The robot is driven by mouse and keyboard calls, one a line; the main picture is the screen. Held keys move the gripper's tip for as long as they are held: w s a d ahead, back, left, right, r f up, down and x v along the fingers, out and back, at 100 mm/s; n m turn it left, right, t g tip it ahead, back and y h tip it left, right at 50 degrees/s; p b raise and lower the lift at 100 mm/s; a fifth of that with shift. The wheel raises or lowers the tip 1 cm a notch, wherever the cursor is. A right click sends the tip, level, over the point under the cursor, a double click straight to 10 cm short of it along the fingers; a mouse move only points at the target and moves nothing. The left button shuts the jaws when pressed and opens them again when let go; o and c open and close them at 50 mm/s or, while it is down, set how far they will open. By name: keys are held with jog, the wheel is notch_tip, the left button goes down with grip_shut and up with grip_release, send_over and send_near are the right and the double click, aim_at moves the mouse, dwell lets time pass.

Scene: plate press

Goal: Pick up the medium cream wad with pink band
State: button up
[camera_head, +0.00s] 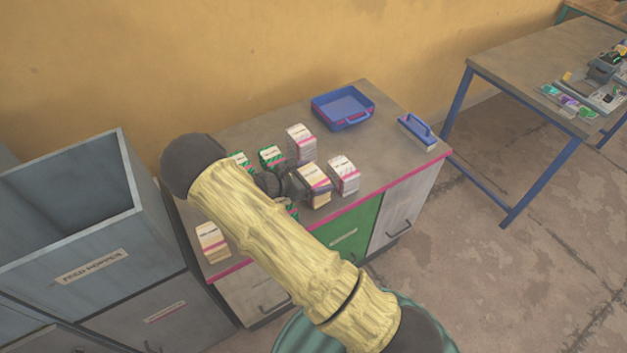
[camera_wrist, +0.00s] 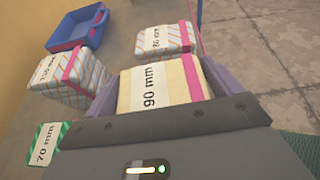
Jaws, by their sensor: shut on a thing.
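The cream wad with a pink band (camera_wrist: 152,88) sits between my gripper's jaws in the wrist view, with a white label reading 90 mm. In the head view this wad (camera_head: 313,180) is at the front middle of the worktop. My gripper (camera_head: 302,186) is shut on it, with one finger on each side; the gripper also shows in the wrist view (camera_wrist: 160,95). My arm hides part of the worktop in the head view. I cannot tell whether the wad touches the worktop.
A striped wad (camera_head: 343,174) stands close right of the held one, another (camera_head: 300,142) behind it. Green-striped wads (camera_head: 272,157) are left, and a cream wad (camera_head: 211,240) is at the front left. A blue tray (camera_head: 366,117) and a blue-handled tool (camera_head: 417,130) lie farther back. A feed hopper (camera_head: 95,265) stands left.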

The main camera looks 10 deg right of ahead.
notch_tip(320, 180, up, 9)
jog(key=shift+f+b, duration=0.1)
jog(key=shift+b, duration=0.4)
jog(key=shift+s+d, duration=0.1)
dwell(0.3)
